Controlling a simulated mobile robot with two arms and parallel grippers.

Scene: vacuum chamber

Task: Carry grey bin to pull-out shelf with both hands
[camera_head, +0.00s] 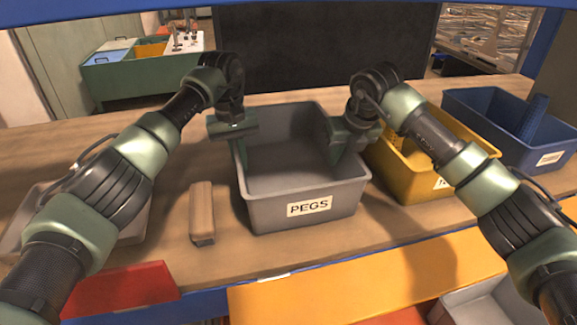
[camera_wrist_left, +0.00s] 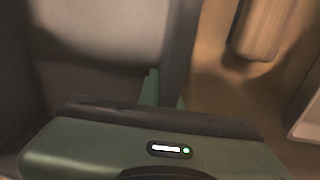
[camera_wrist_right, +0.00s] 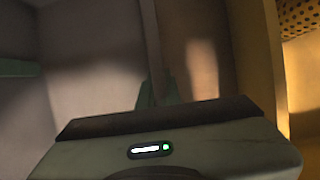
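The grey bin (camera_head: 302,175), labelled PEGS, stands upright on the wooden bench, and its visible inside looks empty. My left gripper (camera_head: 238,140) is at its left rim, with the fingers close against both sides of the wall (camera_wrist_left: 172,45). My right gripper (camera_head: 343,150) is at its right rim, with the fingers close on both sides of that wall (camera_wrist_right: 152,40). Both look shut on the bin, though the fingertips are partly hidden. An orange flat surface (camera_head: 320,292) lies below the bench's front edge; it may be the pull-out shelf.
A wooden block (camera_head: 202,212) lies just left of the grey bin. A yellow bin (camera_head: 405,175) stands close on its right, and a blue bin (camera_head: 500,125) is further right. A pale tray (camera_head: 130,228) is at the left.

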